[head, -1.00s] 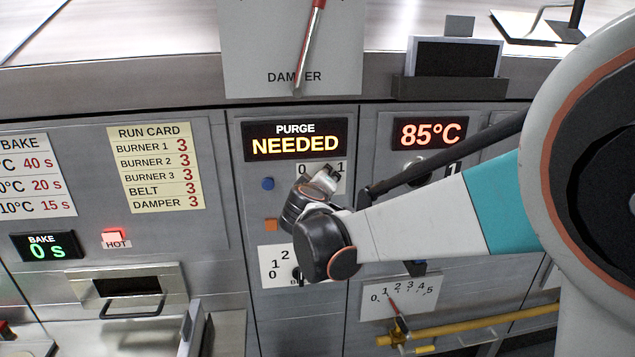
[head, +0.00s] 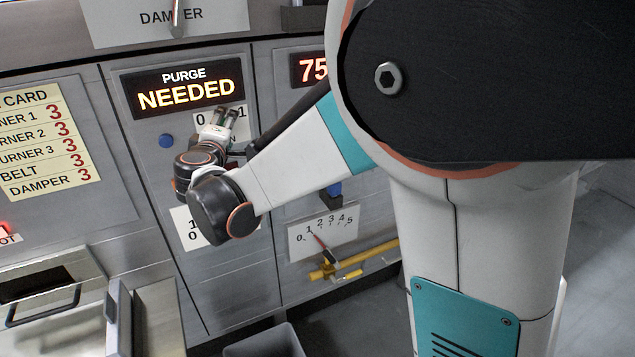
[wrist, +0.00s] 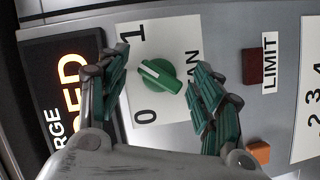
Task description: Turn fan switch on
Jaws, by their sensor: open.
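The fan switch (wrist: 160,78) is a green round knob with a white mark, on a white plate (wrist: 175,45) marked 0 and 1. The white mark points toward the upper left in the wrist view; I cannot tell which number it is set to. My gripper (wrist: 160,65) is open, with its green-padded fingers on either side of the knob. Whether they touch it is unclear. In the head view my gripper (head: 225,122) is in front of the plate (head: 241,128) and hides the knob.
The purge display (head: 190,90) reads NEEDED, above the switch plate. A blue button (head: 166,141) is at the plate's left. A red LIMIT light (wrist: 252,66) and an orange square (wrist: 259,152) lie near the right finger. A yellow pipe (head: 385,247) runs lower right.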

